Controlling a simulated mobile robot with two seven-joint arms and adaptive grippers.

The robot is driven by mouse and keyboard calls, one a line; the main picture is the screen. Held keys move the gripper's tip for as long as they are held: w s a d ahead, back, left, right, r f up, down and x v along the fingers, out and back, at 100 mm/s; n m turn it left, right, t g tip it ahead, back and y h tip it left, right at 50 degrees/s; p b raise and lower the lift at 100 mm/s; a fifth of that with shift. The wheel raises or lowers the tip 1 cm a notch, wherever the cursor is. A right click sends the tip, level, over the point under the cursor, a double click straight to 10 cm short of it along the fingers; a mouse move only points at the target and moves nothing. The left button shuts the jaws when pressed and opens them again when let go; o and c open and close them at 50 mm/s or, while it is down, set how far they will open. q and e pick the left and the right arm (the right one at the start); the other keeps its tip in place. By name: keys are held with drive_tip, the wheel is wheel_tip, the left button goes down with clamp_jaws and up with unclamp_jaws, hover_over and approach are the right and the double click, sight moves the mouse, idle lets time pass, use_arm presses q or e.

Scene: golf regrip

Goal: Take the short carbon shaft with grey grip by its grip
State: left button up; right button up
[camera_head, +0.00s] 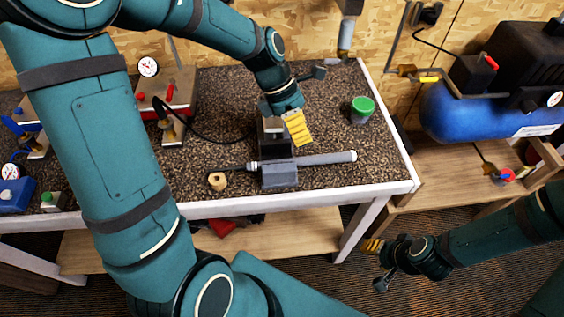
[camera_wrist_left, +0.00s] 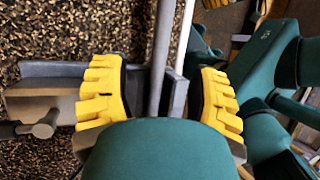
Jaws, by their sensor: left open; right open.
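The shaft with the grey grip (camera_head: 325,159) lies level across the grey vise (camera_head: 280,177) near the bench's front edge. A thin dark length runs out of its left end. The grip passes through the vise top; whether it is clamped is unclear. My left gripper (camera_head: 298,127) is above and behind the vise, with its yellow fingers apart. In the left wrist view the grip (camera_wrist_left: 164,30) runs lengthwise between the open fingers (camera_wrist_left: 160,78), without visible contact. My right gripper (camera_head: 372,246) is open and empty, low in front of the bench, far from the shaft.
A green-lidded jar (camera_head: 362,107) stands right of the vise. A small wooden piece (camera_head: 217,181) sits at the left end of the shaft. Gauge stations (camera_head: 165,100) fill the bench's left side. A blue compressor tank (camera_head: 475,112) stands at the right. The bench's right front is clear.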

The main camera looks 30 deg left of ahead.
sight(313, 157)
use_arm(q)
drive_tip(key=x, duration=0.3)
drive_tip(key=shift+f+b, duration=0.15)
drive_tip(key=shift+b, duration=0.15)
drive_tip(key=shift+b+x, duration=0.8)
drive_tip(key=shift+x, duration=1.8)
drive_tip(key=shift+d, duration=0.2)
clamp_jaws()
